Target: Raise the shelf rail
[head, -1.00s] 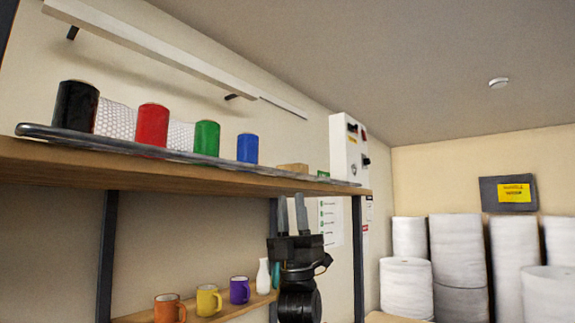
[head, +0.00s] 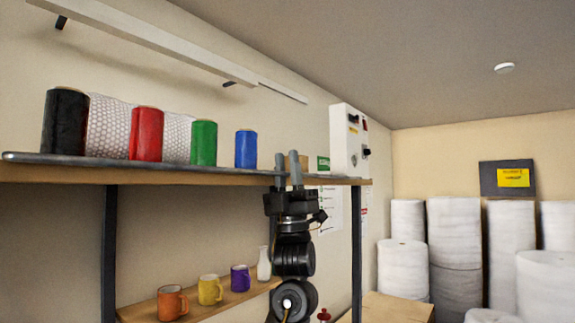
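The shelf rail (head: 120,163) is a long grey metal bar. It lies low along the front edge of the upper wooden shelf (head: 60,174). My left gripper (head: 288,166) is below the right part of that shelf, pointing up. Its two grey fingers are apart with a gap between them and nothing visible in it. The fingertips overlap the rail and the shelf edge in the picture; I cannot tell whether they touch the rail. My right gripper is not in view.
Black (head: 65,122), red (head: 147,134), green (head: 204,143) and blue (head: 246,149) rolls stand behind the rail. Mugs (head: 172,303) and a white vase (head: 264,263) stand on the lower shelf. A dark post (head: 356,250) is right of my gripper.

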